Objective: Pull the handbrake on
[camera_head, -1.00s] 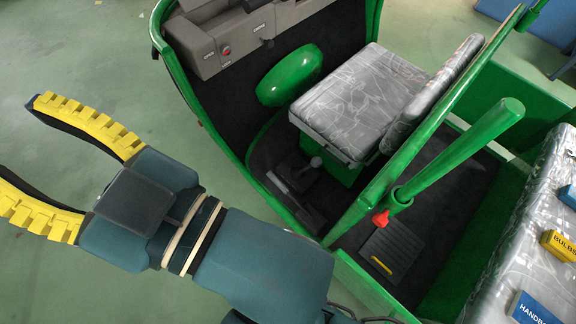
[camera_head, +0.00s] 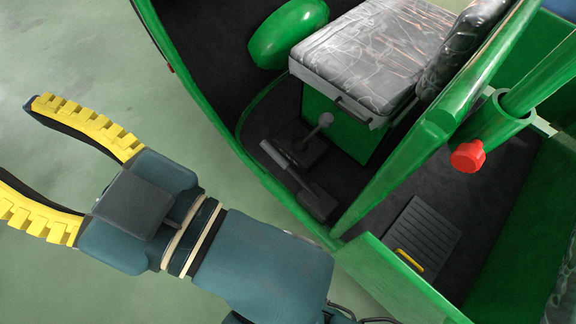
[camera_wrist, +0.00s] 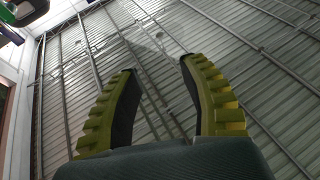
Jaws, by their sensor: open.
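The handbrake (camera_head: 288,165) is a dark lever with a grey grip, lying low and slanted on the black cab floor beside the driver's seat. A gear stick (camera_head: 318,130) with a grey knob stands right behind it. My gripper (camera_head: 28,145) has two yellow ridged fingers, spread wide and empty. It is outside the rickshaw, left of the handbrake, pointing away to the left. In the wrist view my gripper (camera_wrist: 157,65) is open with nothing between the fingers. The handbrake is not in the wrist view.
The green cab side (camera_head: 225,130) and a green post (camera_head: 385,170) border the door opening. The patterned seat (camera_head: 365,55) stands behind the levers. A red knob (camera_head: 467,156) is on the post's clamp. A ribbed floor plate (camera_head: 422,237) lies at right. Floor at left is clear.

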